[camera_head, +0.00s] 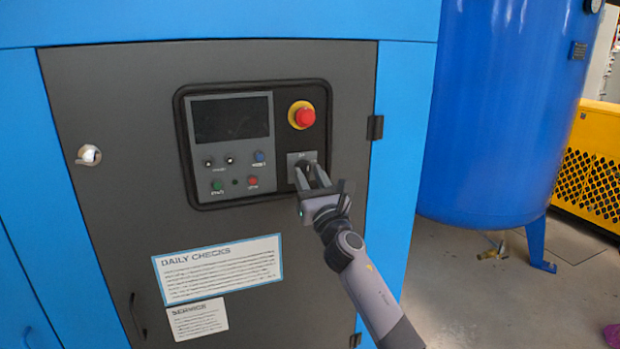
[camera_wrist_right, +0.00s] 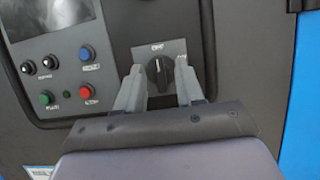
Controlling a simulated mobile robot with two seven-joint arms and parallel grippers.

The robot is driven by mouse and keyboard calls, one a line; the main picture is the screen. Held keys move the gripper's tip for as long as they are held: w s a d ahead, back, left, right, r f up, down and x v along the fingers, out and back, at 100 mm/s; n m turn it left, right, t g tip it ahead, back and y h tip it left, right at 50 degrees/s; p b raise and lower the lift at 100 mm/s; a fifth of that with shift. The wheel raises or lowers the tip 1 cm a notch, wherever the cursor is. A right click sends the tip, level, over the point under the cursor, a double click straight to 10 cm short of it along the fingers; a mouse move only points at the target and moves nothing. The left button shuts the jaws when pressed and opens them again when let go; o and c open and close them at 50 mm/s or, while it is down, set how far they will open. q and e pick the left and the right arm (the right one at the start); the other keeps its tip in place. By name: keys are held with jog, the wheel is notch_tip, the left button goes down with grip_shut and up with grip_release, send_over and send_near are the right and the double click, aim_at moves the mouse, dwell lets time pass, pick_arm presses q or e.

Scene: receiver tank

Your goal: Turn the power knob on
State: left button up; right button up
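The power knob (camera_wrist_right: 158,73) is a black rotary knob on a grey square plate, seen in the right wrist view with its pointer roughly upright. In the head view its plate (camera_head: 293,159) sits at the lower right of the control panel, and the knob is partly hidden by my gripper. My right gripper (camera_head: 311,168) is in front of it. In the right wrist view the right gripper's (camera_wrist_right: 158,75) two fingers are spread, one on each side of the knob. I cannot tell whether they touch it. My left gripper is not in view.
A red emergency button (camera_head: 304,116) on a yellow ring sits just above the knob plate. Small buttons and a dark screen (camera_head: 231,118) are to the left. A door hinge (camera_head: 375,127) is to the right. A blue tank (camera_head: 500,110) stands beyond the cabinet.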

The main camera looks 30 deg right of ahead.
grip_shut()
